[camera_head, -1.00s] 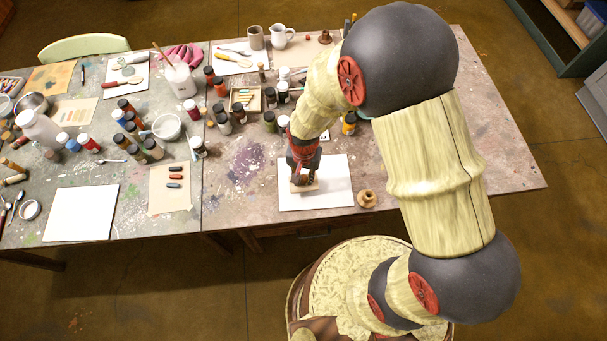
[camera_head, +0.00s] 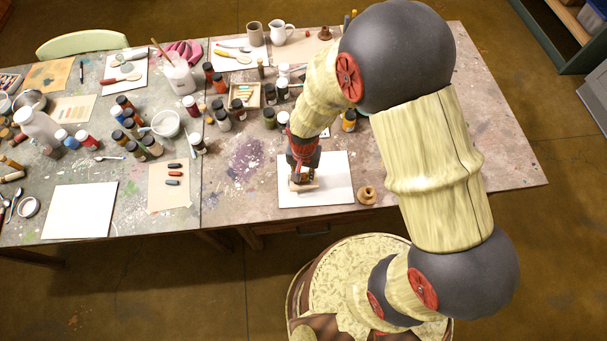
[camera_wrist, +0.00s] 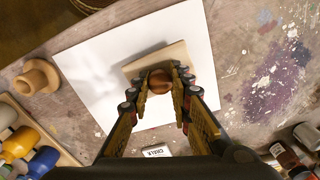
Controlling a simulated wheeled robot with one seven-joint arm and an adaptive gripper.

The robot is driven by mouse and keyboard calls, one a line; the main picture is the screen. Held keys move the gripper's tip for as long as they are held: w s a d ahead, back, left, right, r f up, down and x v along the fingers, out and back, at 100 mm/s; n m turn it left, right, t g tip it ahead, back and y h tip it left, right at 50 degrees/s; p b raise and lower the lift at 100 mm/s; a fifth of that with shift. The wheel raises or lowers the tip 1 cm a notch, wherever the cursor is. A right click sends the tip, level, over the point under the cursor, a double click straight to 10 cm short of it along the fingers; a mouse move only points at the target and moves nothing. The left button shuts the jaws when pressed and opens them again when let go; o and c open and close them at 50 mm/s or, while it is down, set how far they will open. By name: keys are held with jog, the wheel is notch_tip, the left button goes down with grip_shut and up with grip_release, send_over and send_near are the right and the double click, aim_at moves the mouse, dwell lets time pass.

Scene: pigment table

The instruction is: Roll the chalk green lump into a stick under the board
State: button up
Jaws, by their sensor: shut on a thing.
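My gripper (camera_wrist: 160,85) is shut on the round brown knob (camera_wrist: 159,82) of a small wooden board (camera_wrist: 152,58). It holds the board over the white sheet (camera_wrist: 90,60). In the head view, my gripper (camera_head: 303,180) and the board (camera_head: 302,187) are over the left part of the white sheet (camera_head: 333,180). I cannot tell whether the board touches the sheet. The chalk green lump does not show in either view; the board and my gripper hide the area beneath them.
A wooden knobbed piece (camera_head: 367,195) stands just right of the sheet, and in the wrist view (camera_wrist: 37,77) too. A box labelled chalk (camera_wrist: 157,151) lies near the sheet. Pigment jars (camera_head: 270,118) stand behind. A tan sheet with dark sticks (camera_head: 168,199) lies to the left.

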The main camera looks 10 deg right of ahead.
aim_at(305, 189)
jog(key=shift+f, duration=0.35)
dwell(0.3)
jog(key=shift+s, duration=1.45)
jog(key=shift+w, duration=0.8)
jog(key=shift+w, duration=0.1)
jog(key=shift+w+f, duration=0.1)
jog(key=shift+w, duration=1.85)
jog(key=shift+s, duration=0.75)
jog(key=shift+s, duration=0.15)
